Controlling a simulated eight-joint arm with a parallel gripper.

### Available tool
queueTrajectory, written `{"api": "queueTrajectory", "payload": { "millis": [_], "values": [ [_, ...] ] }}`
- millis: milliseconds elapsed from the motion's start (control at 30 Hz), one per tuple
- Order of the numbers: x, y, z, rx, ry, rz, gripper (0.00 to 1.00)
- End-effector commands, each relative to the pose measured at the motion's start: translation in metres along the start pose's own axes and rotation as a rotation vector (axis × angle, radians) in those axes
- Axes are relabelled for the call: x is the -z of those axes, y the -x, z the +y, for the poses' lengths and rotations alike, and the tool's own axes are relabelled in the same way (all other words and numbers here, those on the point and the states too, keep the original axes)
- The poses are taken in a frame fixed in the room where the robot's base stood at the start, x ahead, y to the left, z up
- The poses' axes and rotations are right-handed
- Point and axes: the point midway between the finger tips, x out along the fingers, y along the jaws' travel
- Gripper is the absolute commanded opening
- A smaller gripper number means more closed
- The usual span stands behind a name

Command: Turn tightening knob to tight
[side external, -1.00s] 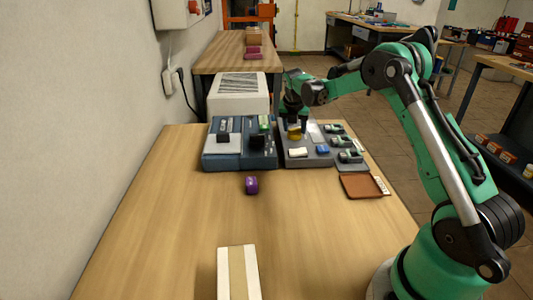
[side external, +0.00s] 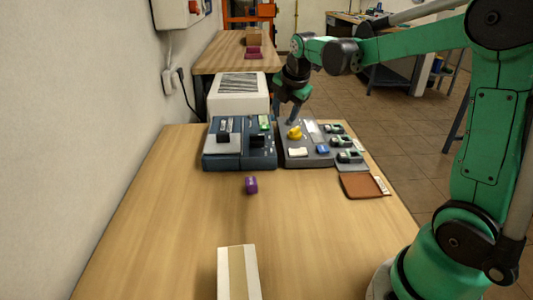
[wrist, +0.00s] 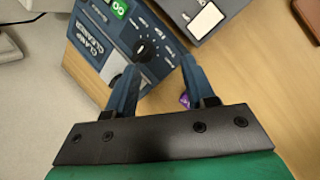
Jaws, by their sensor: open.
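A blue control box (side external: 240,160) stands at the table's back left, with a black knob (side external: 257,141) on it. The wrist view shows a black dial knob (wrist: 143,50) with a pale mark and small labels around it, too small to read. A yellow knob (side external: 294,132) sits on the grey panel (side external: 292,160) to the right. My gripper (side external: 287,120) is raised over the back of these boxes, clear of the yellow knob. Its two fingers, also in the wrist view (wrist: 158,66), are apart with nothing held. The dial knob appears between and beyond the fingertips, not touched.
A white block (side external: 298,152), a blue block (side external: 322,149) and several green-and-black parts (side external: 346,148) are on or beside the panel. A brown tray (side external: 361,187) is at right. A purple item (side external: 251,185) and a pale block (side external: 238,272) lie in front. Much of the front table is bare.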

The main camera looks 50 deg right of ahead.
Motion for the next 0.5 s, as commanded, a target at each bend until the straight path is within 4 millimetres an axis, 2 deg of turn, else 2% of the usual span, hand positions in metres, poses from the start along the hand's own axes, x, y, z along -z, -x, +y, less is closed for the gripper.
{"api": "queueTrajectory", "payload": {
  "millis": [200, 500],
  "values": [
    [0.032, 0.024, -0.008, -0.045, -0.298, 0.031, 0.49],
    [0.073, 0.05, -0.027, -0.085, -0.722, 0.103, 0.49]
  ]
}}
